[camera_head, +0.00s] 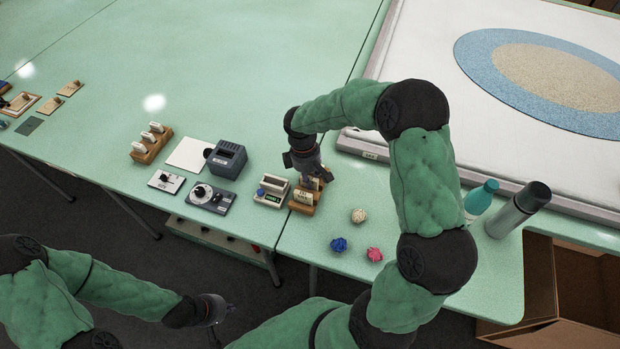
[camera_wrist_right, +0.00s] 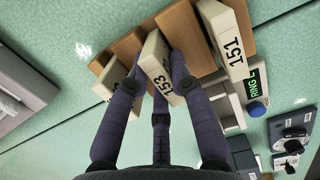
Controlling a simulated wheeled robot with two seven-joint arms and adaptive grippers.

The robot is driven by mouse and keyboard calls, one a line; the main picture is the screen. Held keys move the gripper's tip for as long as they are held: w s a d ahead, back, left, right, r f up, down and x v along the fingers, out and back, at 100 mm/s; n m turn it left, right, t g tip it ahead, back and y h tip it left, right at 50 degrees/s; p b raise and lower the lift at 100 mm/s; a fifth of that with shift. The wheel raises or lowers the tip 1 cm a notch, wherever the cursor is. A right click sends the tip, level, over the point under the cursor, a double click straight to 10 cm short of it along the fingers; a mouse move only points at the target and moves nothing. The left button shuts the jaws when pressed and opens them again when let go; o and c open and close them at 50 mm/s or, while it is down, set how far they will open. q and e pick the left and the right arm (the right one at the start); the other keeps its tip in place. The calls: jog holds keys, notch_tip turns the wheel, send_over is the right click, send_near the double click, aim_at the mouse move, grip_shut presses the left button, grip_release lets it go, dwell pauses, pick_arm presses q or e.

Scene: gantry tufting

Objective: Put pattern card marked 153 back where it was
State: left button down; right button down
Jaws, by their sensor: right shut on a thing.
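The pale card marked 153 (camera_wrist_right: 158,64) is between the dark fingers of my right gripper (camera_wrist_right: 156,84), which is shut on it. It is at the wooden card rack (camera_wrist_right: 207,62), between the card marked 151 (camera_wrist_right: 233,42) and another card (camera_wrist_right: 104,82) whose mark is hidden. I cannot tell whether card 153 is seated in a slot or just above it. In the head view my right gripper (camera_head: 312,178) is over the rack (camera_head: 302,208) near the table's front edge. My left gripper (camera_head: 213,312) is low, off the table; its fingers are unclear.
A small device (camera_head: 271,190) with a green display stands close left of the rack. Yarn balls, cream (camera_head: 358,215), blue (camera_head: 339,244) and pink (camera_head: 374,254), lie to the right. A teal bottle (camera_head: 481,199) and a flask (camera_head: 517,209) stand further right. Another card rack (camera_head: 150,148) is at left.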

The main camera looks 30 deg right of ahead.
jog(key=c, duration=1.5)
grip_release()
jog(key=shift+f, duration=0.2)
jog(key=o, duration=0.4)
jog(key=shift+r, duration=0.1)
notch_tip(320, 180, up, 12)
jog(key=w+p, duration=0.1)
jog(key=p, duration=0.2)
jog(key=shift+a+p, duration=0.35)
jog(key=shift+a, duration=0.1)
jog(key=shift+r, duration=0.15)
